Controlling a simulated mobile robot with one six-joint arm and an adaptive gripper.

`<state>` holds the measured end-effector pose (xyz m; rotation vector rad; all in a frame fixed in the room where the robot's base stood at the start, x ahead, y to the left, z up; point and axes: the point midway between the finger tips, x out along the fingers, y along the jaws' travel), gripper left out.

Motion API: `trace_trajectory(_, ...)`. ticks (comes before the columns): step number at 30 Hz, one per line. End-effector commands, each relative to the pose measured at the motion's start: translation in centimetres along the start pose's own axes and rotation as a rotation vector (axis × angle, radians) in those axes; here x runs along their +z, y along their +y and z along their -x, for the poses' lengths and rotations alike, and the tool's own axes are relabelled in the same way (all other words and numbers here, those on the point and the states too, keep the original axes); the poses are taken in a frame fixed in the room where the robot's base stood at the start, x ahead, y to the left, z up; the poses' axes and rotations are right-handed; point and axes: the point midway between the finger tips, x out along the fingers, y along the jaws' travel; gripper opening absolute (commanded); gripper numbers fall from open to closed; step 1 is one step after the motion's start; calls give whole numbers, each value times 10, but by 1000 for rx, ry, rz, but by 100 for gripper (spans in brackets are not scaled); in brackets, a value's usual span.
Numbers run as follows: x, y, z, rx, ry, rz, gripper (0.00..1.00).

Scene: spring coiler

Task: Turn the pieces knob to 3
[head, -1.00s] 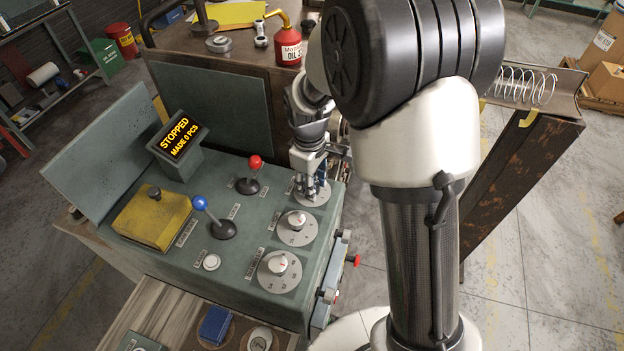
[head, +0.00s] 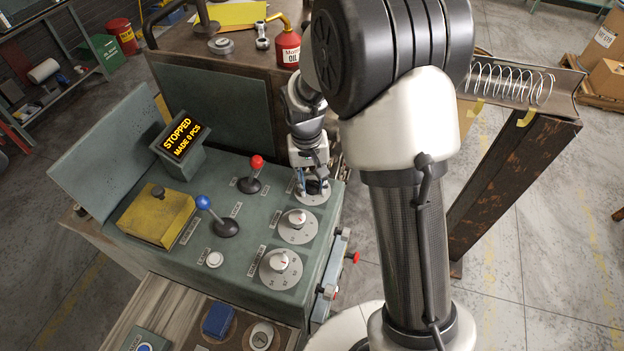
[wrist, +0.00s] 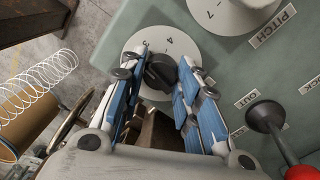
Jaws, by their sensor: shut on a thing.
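A black knob (wrist: 160,72) on a pale round dial (wrist: 150,42) shows in the wrist view; figures such as 3 and 4 are readable on the dial's rim. Its name label is hidden, so I cannot read which knob it is. My gripper (wrist: 166,70), with blue-padded fingers, is shut on the knob, one finger on each side. I cannot tell which figure the knob points to. In the head view my gripper (head: 315,185) is over the farthest dial (head: 313,197) on the green console, hiding its knob.
The pitch dial (wrist: 232,8) lies close by. The console (head: 245,215) also carries a red-topped lever (head: 257,162), a blue-topped lever (head: 204,203) and another dial (head: 281,268). The display (head: 180,138) reads STOPPED, MADE 0 PCS. A spring lies in a trough (head: 560,82) at right.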

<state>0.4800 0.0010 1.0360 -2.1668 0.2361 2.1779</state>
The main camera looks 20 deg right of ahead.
Motion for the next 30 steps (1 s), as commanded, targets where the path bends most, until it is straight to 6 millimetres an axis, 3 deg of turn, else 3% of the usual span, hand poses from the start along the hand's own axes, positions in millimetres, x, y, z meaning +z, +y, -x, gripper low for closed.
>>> trace_trajectory(12, -1, 0, 0, 0, -14, -206, 6)
trace_trajectory(30, 0, 0, 0, 0, -16, -240, 6)
